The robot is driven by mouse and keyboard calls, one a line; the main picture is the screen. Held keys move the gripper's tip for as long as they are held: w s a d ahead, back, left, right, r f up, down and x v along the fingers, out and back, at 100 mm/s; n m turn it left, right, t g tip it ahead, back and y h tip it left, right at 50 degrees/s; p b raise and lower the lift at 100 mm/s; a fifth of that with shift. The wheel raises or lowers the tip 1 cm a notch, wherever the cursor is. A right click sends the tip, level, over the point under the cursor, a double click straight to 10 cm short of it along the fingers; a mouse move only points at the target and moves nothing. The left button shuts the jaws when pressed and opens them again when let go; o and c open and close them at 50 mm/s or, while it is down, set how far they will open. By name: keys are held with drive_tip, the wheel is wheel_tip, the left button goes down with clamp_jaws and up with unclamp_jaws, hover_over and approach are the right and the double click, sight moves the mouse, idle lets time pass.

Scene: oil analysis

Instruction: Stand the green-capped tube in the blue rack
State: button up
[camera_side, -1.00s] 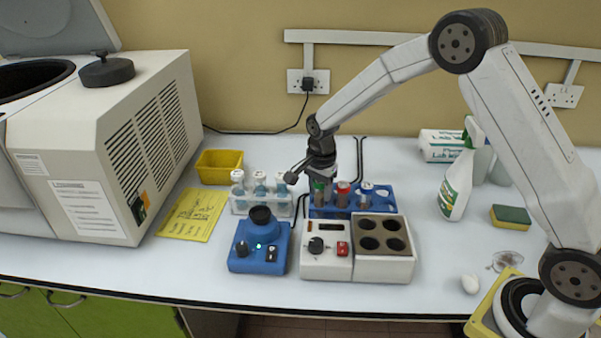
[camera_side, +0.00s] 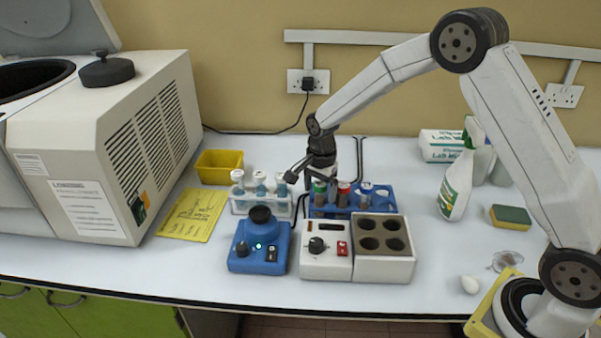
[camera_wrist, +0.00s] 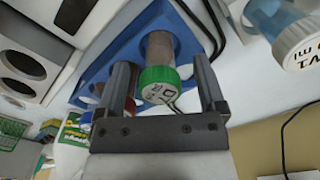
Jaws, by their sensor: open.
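The green-capped tube (camera_side: 319,193) stands in the left end of the blue rack (camera_side: 388,203). In the wrist view its green cap (camera_wrist: 158,82) lies between the two fingers, and its body goes into a hole of the blue rack (camera_wrist: 128,48). My gripper (camera_side: 314,173) is open just above the tube in the side view. In the wrist view the open gripper (camera_wrist: 163,80) has a finger on each side of the cap, with gaps showing. A red-capped tube (camera_side: 343,193) and a white-and-blue-capped tube (camera_side: 366,194) stand to the right in the same rack.
A white rack (camera_side: 240,207) with several white-capped tubes stands close on the left. A blue mixer (camera_side: 259,247) and a white heating block (camera_side: 384,262) with empty wells stand in front. A yellow bin (camera_side: 219,166) is at the back left.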

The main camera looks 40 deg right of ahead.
drive_tip(key=shift+r, duration=3.7)
drive_tip(key=shift+s+a+n, duration=0.1)
drive_tip(key=shift+s+n, duration=0.6)
drive_tip(key=shift+s, duration=0.1)
drive_tip(key=s+n+t, duration=0.1)
drive_tip(key=s+n, duration=0.3)
drive_tip(key=s, duration=0.2)
drive_tip(key=s+f+n, duration=0.1)
drive_tip(key=s+n, duration=0.4)
drive_tip(key=s, duration=0.1)
drive_tip(key=s+a+n+t, duration=0.1)
drive_tip(key=s+n, duration=0.3)
drive_tip(key=s, duration=0.2)
drive_tip(key=shift+s+f+n+t, duration=0.2)
drive_tip(key=shift+f+n+t, duration=0.1)
drive_tip(key=shift+f, duration=0.05)
drive_tip(key=shift+s+f+n, duration=0.15)
drive_tip(key=shift+s+n, duration=0.25)
drive_tip(key=shift+s, duration=0.2)
